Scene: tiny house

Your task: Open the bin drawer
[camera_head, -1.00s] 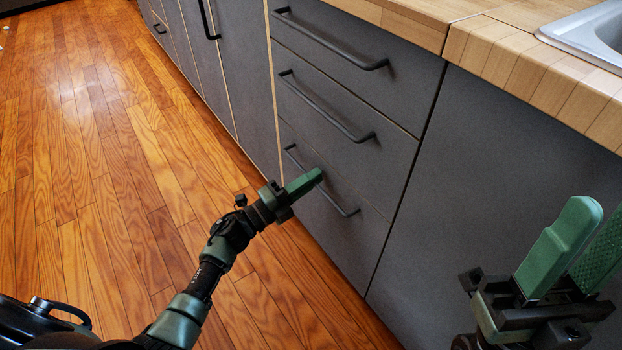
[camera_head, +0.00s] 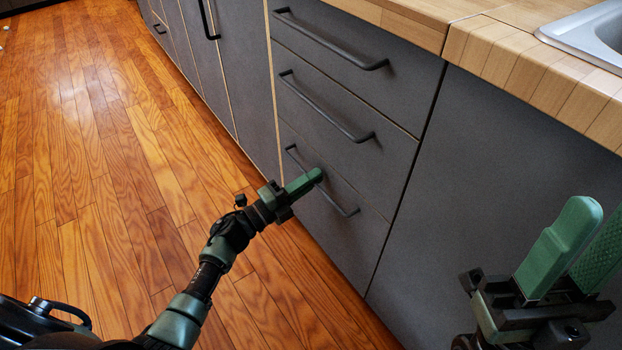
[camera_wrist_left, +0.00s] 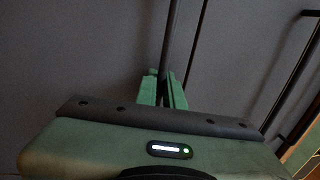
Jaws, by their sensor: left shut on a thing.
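The bin drawer could be the bottom one (camera_head: 352,235) of three stacked grey drawers; its front looks flush with the cabinet. Its long black bar handle (camera_head: 342,206) runs across the front. My left gripper (camera_head: 318,174) is at this handle, shut on it around the middle. In the left wrist view the green fingers (camera_wrist_left: 163,88) close around the dark bar (camera_wrist_left: 170,45). My right gripper (camera_head: 582,235) is at the lower right of the head view, its two green fingers apart and nothing between them.
Above are the middle drawer handle (camera_head: 325,107) and top drawer handle (camera_head: 330,40). A wooden countertop (camera_head: 490,45) with a metal sink (camera_head: 590,30) is at the upper right.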

